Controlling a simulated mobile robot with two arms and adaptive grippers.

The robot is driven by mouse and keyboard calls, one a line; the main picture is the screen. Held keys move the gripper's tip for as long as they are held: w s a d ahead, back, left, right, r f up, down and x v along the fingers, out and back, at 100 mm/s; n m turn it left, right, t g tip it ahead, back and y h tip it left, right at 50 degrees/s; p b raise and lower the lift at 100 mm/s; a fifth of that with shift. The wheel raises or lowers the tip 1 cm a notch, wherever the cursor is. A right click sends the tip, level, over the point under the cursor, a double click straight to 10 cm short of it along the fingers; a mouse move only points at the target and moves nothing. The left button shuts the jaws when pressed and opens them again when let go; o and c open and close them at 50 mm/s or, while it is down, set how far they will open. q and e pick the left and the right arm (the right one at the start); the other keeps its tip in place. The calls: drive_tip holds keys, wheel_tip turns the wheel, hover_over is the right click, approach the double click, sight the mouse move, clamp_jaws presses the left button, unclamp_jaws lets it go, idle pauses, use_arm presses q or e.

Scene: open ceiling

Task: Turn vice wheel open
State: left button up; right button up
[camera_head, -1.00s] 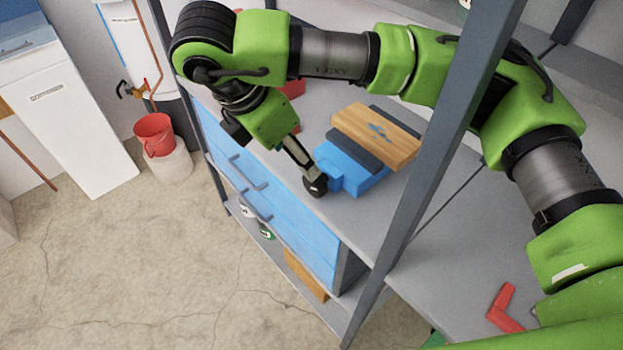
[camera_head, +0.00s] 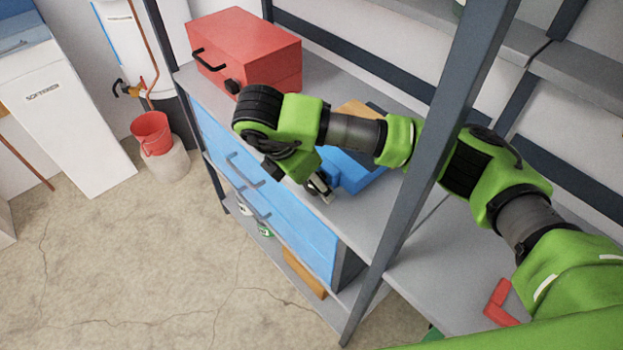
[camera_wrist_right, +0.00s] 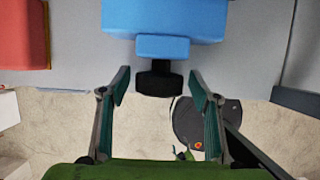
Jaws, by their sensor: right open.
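The blue vice (camera_head: 355,172) stands on the grey workbench, partly hidden behind my right arm in the head view. In the right wrist view the vice body (camera_wrist_right: 165,20) is at the top, with its black wheel (camera_wrist_right: 160,80) sticking out towards me. My right gripper (camera_wrist_right: 158,88) is open, with one finger on each side of the wheel and gaps between. In the head view my right gripper (camera_head: 320,188) is at the front edge of the bench by the vice. The wooden block on the vice (camera_head: 357,110) is mostly hidden by my arm. My left gripper is not in view.
A red toolbox (camera_head: 245,50) stands at the bench's left end. A dark blue-grey shelf post (camera_head: 425,175) rises close to my right arm. Blue drawers (camera_head: 270,195) are below the bench top. A red angled object (camera_head: 498,303) lies at the lower right.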

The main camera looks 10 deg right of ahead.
drive_tip(key=c, duration=1.1)
drive_tip(key=shift+g+h, duration=0.4)
drive_tip(key=shift+g, duration=0.2)
drive_tip(key=o, duration=1.1)
